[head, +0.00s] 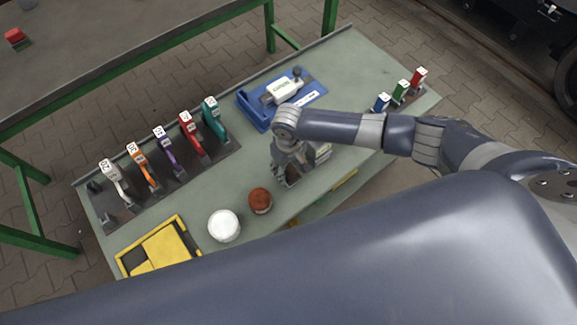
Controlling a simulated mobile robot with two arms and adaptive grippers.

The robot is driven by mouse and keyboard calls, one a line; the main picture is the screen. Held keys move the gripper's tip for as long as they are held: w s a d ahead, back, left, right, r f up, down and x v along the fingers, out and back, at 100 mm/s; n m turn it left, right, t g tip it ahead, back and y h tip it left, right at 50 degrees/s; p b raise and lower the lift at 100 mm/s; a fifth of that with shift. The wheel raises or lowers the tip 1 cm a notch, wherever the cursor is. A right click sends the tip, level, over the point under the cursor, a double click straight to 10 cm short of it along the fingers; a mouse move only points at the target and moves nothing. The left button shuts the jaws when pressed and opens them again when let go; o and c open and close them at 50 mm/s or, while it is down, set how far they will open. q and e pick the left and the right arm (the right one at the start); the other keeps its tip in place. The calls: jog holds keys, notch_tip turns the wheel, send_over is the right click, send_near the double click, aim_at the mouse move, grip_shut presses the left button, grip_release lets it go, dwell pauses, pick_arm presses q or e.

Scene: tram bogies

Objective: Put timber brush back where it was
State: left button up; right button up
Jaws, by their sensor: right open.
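I cannot make out the timber brush for certain in the head view. My right gripper (287,180) points down over the middle of the green workbench (335,70), open. A pale, layered thing (323,152) shows just behind and right of it, partly hidden by my arm, and I cannot tell what it is. A short round reddish-brown thing (260,200) stands left of and below the gripper, apart from it. My left gripper is not in view.
A dark rack (203,160) holds several colored, numbered handles. A blue tray (252,112) carries a white device (281,89). A white round tub (224,225) and a yellow case (160,246) stand in front. Blue, green and red tagged pieces (401,89) stand at right.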

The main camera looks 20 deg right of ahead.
aim_at(288, 167)
notch_tip(288, 167, up, 12)
jog(key=shift+r+p, duration=0.2)
jog(key=shift+p, duration=0.25)
dwell(0.4)
